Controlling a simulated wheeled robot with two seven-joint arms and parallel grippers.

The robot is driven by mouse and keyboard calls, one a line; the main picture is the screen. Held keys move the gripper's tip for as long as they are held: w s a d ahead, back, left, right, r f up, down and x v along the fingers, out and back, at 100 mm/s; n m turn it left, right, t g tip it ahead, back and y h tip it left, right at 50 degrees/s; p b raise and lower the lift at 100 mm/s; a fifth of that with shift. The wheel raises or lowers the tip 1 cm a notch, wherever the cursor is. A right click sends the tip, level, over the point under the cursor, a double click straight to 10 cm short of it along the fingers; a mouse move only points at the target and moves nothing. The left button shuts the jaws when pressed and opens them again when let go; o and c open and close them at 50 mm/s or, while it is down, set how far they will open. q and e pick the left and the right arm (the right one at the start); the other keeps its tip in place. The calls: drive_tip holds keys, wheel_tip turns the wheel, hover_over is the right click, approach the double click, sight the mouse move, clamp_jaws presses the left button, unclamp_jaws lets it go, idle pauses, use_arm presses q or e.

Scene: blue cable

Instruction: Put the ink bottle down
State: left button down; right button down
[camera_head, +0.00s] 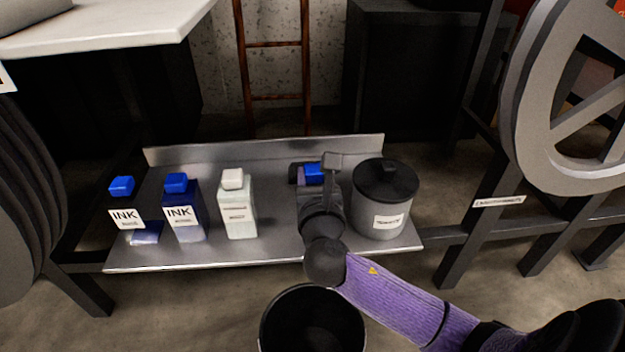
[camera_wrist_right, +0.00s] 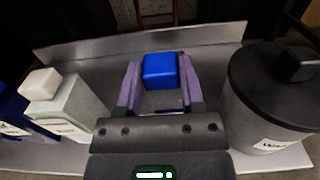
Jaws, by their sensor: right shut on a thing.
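My right gripper (camera_head: 313,173) is over the back of the metal shelf (camera_head: 275,249), between the white bottle and the grey pot. It is shut on an ink bottle with a blue cap (camera_head: 315,172). In the right wrist view the blue cap (camera_wrist_right: 160,71) shows between the two purple fingers. The bottle's body is mostly hidden by the gripper. I cannot tell whether its base touches the shelf. My left gripper is not in view.
On the shelf stand a partly filled ink bottle (camera_head: 126,217), a dark blue ink bottle (camera_head: 184,214), a white bottle (camera_head: 238,207), and a lidded grey pot (camera_head: 380,213) close on the right. A raised lip (camera_head: 240,151) runs along the back. A black bucket (camera_head: 312,320) stands in front.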

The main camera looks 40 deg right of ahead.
drive_tip(key=shift+f, duration=0.1)
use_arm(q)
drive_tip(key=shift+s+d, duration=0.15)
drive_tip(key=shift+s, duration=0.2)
use_arm(e)
drive_tip(key=shift+c, duration=1.1)
unclamp_jaws()
